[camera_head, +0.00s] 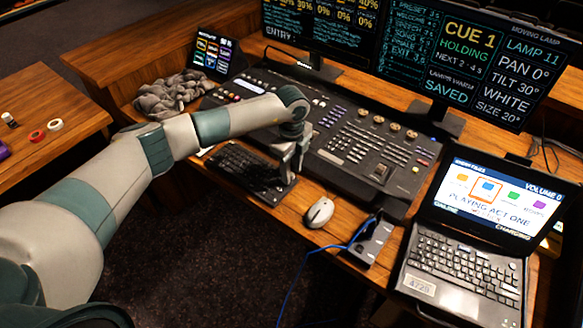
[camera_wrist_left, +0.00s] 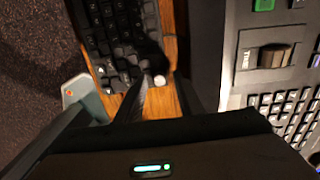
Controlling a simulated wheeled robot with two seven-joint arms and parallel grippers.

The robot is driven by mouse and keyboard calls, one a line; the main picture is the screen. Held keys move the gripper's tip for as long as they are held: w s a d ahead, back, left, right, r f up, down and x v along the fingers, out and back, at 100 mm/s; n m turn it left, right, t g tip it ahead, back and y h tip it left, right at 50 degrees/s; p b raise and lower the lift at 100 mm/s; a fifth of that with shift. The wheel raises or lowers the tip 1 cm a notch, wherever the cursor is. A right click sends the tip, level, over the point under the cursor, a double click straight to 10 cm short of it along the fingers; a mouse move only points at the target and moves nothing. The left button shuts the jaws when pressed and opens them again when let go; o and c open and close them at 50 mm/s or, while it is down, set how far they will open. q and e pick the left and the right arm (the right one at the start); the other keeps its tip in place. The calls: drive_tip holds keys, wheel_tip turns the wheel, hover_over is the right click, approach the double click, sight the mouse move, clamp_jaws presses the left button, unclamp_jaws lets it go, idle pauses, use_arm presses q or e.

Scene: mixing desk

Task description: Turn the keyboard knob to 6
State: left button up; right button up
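The black keyboard (camera_head: 236,168) lies on the wooden desk, left of the mouse. In the left wrist view the keyboard (camera_wrist_left: 108,32) has a small pale round knob (camera_wrist_left: 159,81) at its corner. My left gripper (camera_head: 289,172) is over the right end of the keyboard and hides the knob in the head view. In the left wrist view its two dark fingers (camera_wrist_left: 163,98) stand apart, with the knob showing in line with the gap between them. I cannot tell whether they touch it. The laptop screen (camera_head: 499,198) reads "VOLUME 0". My right gripper is not in view.
The lighting console (camera_head: 385,170) lies just behind the gripper. A white mouse (camera_head: 319,212), a small dark box (camera_head: 372,242) with a blue cable and the laptop keyboard (camera_head: 462,268) are to the right. A grey cloth (camera_head: 172,93) lies at the left.

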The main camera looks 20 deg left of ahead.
use_arm(q)
drive_tip(key=shift+f, duration=0.15)
clamp_jaws()
